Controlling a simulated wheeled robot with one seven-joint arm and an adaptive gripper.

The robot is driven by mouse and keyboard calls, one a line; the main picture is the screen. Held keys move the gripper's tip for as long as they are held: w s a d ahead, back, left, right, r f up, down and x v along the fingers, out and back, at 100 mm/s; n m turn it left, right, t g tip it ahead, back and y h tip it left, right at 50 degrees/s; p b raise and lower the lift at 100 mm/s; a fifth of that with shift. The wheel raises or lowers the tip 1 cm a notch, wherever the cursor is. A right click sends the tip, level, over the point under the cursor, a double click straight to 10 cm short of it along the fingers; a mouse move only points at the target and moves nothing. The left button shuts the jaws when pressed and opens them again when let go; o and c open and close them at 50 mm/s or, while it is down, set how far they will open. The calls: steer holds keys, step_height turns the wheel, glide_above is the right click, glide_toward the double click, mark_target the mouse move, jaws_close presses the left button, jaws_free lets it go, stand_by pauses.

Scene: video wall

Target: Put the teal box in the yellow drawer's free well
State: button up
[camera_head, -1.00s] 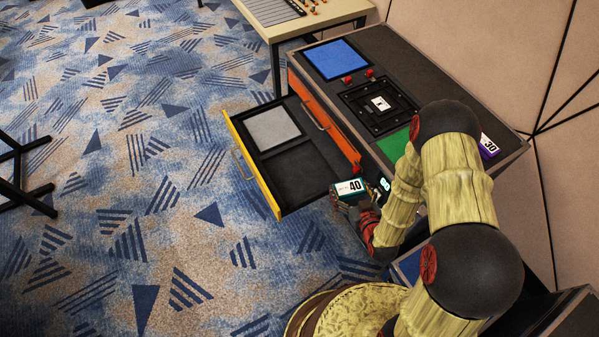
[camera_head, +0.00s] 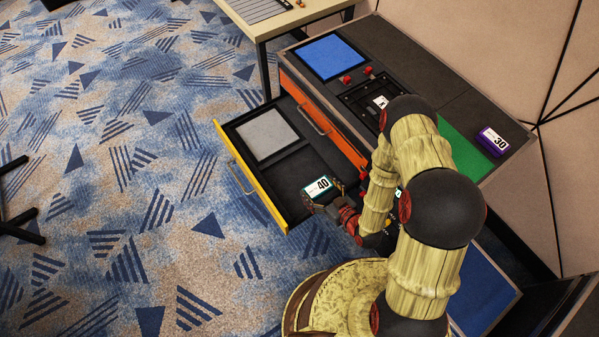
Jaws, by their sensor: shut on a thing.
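The teal box (camera_head: 318,189), with a white top marked 40, is held by my gripper (camera_head: 322,199). My gripper is shut on it. The box appears over the right end of the open yellow drawer (camera_head: 255,192); its height above the drawer floor is hard to tell. The drawer has two wells. The far-left well holds a grey panel (camera_head: 266,135). The near-right well (camera_head: 290,172) shows a bare dark floor, partly covered from view by the box and gripper.
An orange drawer front (camera_head: 322,122) borders the open drawer. The cabinet top holds a blue panel (camera_head: 331,57), red knobs (camera_head: 358,76), a green panel (camera_head: 464,148) and a purple box marked 30 (camera_head: 492,141). A side table (camera_head: 280,17) stands behind.

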steer(key=w+a+f+b, duration=0.25)
steer(key=w+f, duration=0.25)
steer(key=w, duration=0.4)
steer(key=b, duration=0.2)
glide_above(308, 177)
steer(key=f, duration=0.3)
steer(key=shift+s+f, duration=0.25)
steer(key=shift+f, duration=0.15)
steer(key=shift+w+f+b, duration=0.15)
steer(key=shift+f+b, duration=0.1)
steer(key=shift+b, duration=0.1)
steer(key=f+b, duration=0.2)
steer(key=f, duration=0.1)
steer(key=shift+w+f, duration=0.2)
steer(key=shift+f, duration=0.1)
steer(key=shift+r, duration=0.1)
steer(key=o, duration=1.2)
steer(key=shift+o, duration=0.2)
